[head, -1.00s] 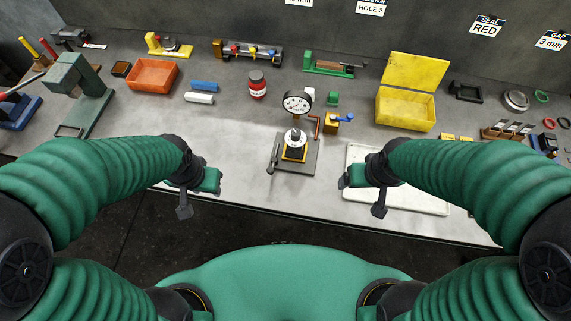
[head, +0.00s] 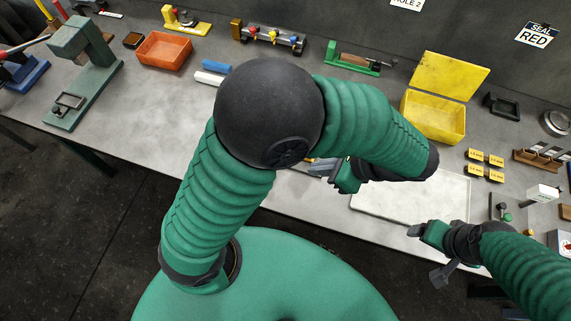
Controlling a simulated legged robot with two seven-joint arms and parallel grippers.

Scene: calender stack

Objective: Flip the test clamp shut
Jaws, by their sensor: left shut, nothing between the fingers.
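The test clamp and its dial gauge stand hidden behind my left arm; only a small sliver of orange-yellow (head: 311,159) shows by the fingers and may be part of that stand. My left gripper (head: 322,168) is shut and empty. It points left, close to the bench's front part, at the place my elbow covers. Whether it touches the clamp cannot be seen. My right gripper (head: 416,231) hangs by the front edge of the white tray, away from the clamp. Its fingers are too small to judge.
The white tray (head: 362,205) lies right of my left gripper. Yellow labelled blocks (head: 485,165) and an open yellow box (head: 434,118) stand behind it. An orange bin (head: 165,50) and a green press (head: 85,75) are at left. The left bench front is clear.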

